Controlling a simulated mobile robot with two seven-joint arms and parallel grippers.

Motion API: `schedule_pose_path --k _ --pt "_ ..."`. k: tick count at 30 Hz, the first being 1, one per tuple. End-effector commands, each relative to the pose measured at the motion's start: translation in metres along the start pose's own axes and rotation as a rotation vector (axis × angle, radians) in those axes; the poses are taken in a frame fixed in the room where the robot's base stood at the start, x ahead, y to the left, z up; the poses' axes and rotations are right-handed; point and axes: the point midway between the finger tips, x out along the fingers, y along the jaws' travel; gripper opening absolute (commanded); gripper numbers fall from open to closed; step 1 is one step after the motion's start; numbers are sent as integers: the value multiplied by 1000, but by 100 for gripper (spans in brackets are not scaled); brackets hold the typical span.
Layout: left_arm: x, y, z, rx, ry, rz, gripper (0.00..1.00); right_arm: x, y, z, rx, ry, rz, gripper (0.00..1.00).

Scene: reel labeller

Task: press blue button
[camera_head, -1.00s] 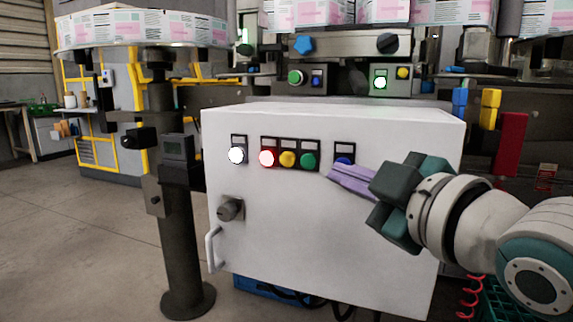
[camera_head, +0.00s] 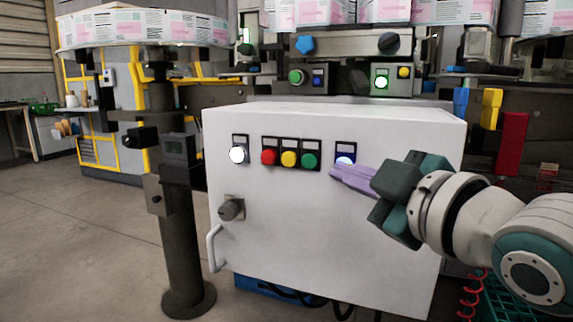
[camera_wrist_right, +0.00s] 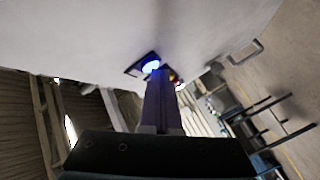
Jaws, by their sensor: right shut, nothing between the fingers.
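The blue button (camera_head: 345,160) is at the right end of the button row on the white control box (camera_head: 300,230). It is lit, glowing white-blue. My right gripper (camera_head: 336,174) is shut and empty, its purple fingers pointing at the button's lower edge. In the right wrist view the glowing blue button (camera_wrist_right: 151,66) sits just past the tips of the shut fingers (camera_wrist_right: 158,78), which cover its lower part. I cannot tell if the tips touch it. My left gripper is not in view.
A white lit button (camera_head: 237,155), a red button (camera_head: 268,157), a yellow button (camera_head: 289,159) and a green button (camera_head: 309,160) share the panel. A grey knob (camera_head: 231,209) and a handle (camera_head: 213,248) are lower left. A dark post (camera_head: 180,240) stands left of the box.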

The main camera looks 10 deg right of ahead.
Motion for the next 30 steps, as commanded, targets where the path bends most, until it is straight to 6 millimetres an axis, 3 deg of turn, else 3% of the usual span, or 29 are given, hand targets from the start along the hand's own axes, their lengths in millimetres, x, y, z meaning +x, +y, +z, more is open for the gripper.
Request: schedule_pose_path --k 22,30 --pt "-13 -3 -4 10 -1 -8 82 -14 -9 -10 1 -1 -1 0" --pt "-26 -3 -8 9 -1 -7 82 -32 -21 -24 3 -2 -2 0"
